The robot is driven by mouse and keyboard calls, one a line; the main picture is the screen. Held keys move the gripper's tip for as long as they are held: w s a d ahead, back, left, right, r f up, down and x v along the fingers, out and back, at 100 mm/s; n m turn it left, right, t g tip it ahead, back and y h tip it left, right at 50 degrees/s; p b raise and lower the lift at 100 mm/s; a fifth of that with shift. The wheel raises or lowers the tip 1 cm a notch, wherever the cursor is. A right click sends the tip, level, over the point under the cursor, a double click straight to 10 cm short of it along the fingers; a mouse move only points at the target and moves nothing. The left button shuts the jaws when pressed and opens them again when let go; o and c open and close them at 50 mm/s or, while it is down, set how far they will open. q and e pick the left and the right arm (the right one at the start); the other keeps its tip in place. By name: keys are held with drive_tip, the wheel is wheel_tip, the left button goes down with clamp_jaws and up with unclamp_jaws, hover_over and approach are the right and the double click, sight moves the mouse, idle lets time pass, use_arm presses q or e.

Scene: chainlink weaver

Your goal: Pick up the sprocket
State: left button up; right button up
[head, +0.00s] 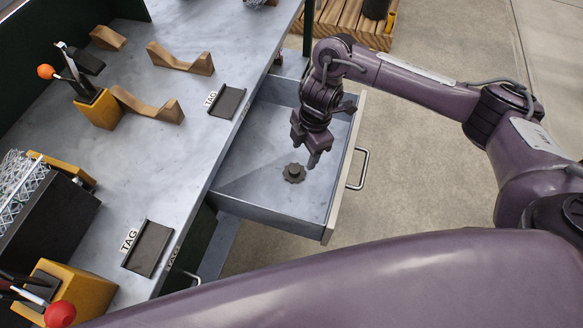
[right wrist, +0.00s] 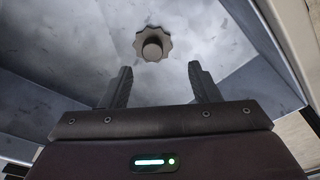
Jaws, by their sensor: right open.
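The sprocket (head: 293,173) is a small dark toothed disc with a raised round hub. It lies flat on the floor of an open drawer (head: 262,186). In the right wrist view the sprocket (right wrist: 153,43) is beyond the fingertips, roughly centred between them. My right gripper (head: 306,158) is over the drawer, pointing down, close above and just right of the sprocket in the head view. Its two fingers (right wrist: 160,80) are apart with nothing between them. My left gripper is not in view.
The drawer's walls surround the sprocket, with a handle (head: 362,168) on its front. The grey workbench (head: 175,118) holds wooden cradles (head: 180,58), yellow blocks (head: 103,108) and black TAG trays (head: 148,248). A slatted pallet (head: 350,22) stands on the floor behind. The rest of the drawer floor looks bare.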

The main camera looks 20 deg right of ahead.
sight(295, 168)
drive_tip(key=shift+w+a+f+b, duration=0.1)
drive_tip(key=shift+w+f+b, duration=0.1)
drive_tip(key=shift+f, duration=0.3)
drive_tip(key=shift+w+f+b, duration=0.15)
drive_tip(key=shift+f+b, duration=0.05)
drive_tip(key=shift+f, duration=0.3)
drive_tip(key=shift+a+f, duration=0.1)
drive_tip(key=shift+f, duration=0.35)
drive_tip(key=shift+s+a+f+b, duration=0.1)
drive_tip(key=shift+s+f+b, duration=0.05)
drive_tip(key=shift+f+b, duration=0.2)
drive_tip(key=f, duration=0.1)
drive_tip(key=a+f+b, duration=0.1)
drive_tip(key=f, duration=0.2)
drive_tip(key=shift+w+a+f, duration=0.2)
drive_tip(key=shift+a+f, duration=0.05)
drive_tip(key=shift+f, duration=0.1)
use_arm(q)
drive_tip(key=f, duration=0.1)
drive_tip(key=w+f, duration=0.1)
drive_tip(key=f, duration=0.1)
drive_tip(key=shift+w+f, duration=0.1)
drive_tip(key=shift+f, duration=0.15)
use_arm(e)
drive_tip(key=shift+c, duration=0.3)
clamp_jaws()
